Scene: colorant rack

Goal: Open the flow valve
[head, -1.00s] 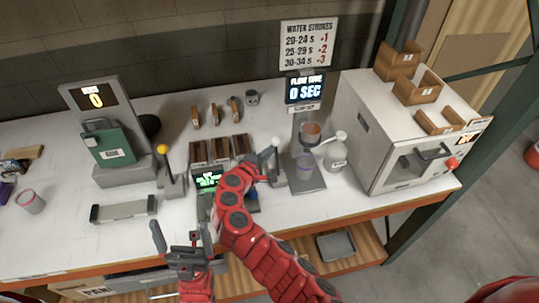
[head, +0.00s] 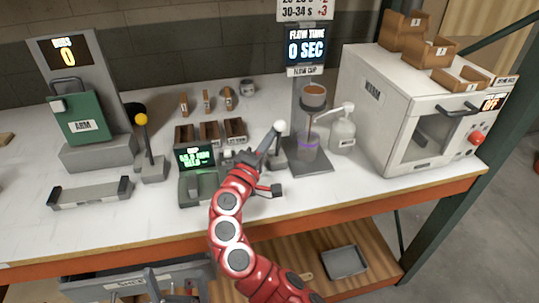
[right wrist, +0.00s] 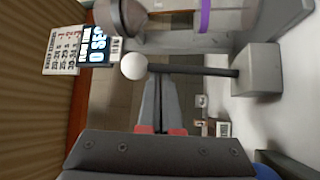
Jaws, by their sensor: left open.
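The flow valve appears to be the lever with a white ball knob (head: 279,127), beside the flow cup stand. In the right wrist view the same white knob (right wrist: 133,66) and its dark rod show large, with the grey base at right. A brown cup (head: 313,97) is held on the stand above a clear cup with a purple band (head: 307,146). My right gripper (right wrist: 157,80) has its fingers close together, tips right by the rod near the knob; contact is unclear.
The flow time display (head: 306,48) reads 0 SEC. A small green-screen scale (head: 196,160) lies near my right arm.

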